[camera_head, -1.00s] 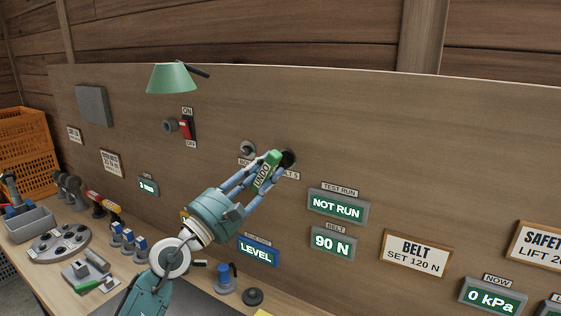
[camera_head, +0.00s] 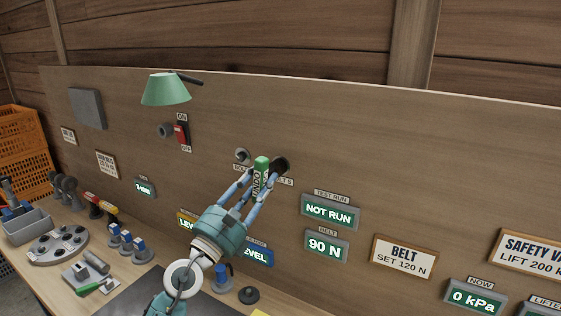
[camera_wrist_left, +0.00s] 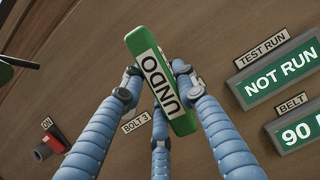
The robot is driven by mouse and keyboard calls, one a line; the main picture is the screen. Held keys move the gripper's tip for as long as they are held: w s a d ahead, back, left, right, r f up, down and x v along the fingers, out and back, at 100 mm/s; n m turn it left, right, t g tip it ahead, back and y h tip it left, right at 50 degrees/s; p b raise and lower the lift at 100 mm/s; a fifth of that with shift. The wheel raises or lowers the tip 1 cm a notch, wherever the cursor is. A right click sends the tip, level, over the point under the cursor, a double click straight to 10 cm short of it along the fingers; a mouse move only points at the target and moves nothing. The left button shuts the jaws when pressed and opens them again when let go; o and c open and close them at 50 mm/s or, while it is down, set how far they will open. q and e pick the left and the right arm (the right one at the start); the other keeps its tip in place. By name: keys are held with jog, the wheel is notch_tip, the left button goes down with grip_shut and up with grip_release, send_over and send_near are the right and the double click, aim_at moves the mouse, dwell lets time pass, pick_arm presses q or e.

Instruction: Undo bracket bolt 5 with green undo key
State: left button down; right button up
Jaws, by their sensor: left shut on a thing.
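My left gripper (camera_head: 257,183) is shut on the green undo key (camera_head: 262,164), whose white label reads UNDO. In the head view the key stands nearly upright in front of the wooden panel. In the left wrist view the key (camera_wrist_left: 161,78) is tilted between the blue fingers. Just right of the key, a dark round bolt head (camera_head: 282,163) shows above a partly covered label ending in 5. Bolt 5 is partly hidden by the key and fingers. I cannot tell whether the key touches it. My right gripper is not in view.
A grey bolt (camera_head: 242,155) sits left of the key; the left wrist view shows a BOLT 3 label (camera_wrist_left: 135,122). A green lamp (camera_head: 166,90) and red switch (camera_head: 182,133) stick out to the left. Displays reading NOT RUN (camera_head: 329,211) and 90 N (camera_head: 326,246) are lower right.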

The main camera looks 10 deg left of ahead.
pick_arm(q)
jog(key=shift+n, duration=0.3)
jog(key=shift+r+n+y+p, duration=0.15)
jog(key=shift+n+y+p, duration=0.2)
jog(key=shift+p, duration=0.25)
jog(key=shift+n+t+y+p, duration=0.5)
jog(key=shift+n+y+p, duration=0.55)
jog(key=shift+n+p, duration=1)
jog(key=n, duration=0.1)
jog(key=n+y, duration=0.1)
jog(key=shift+f+n, duration=0.2)
jog(key=shift+n, duration=0.1)
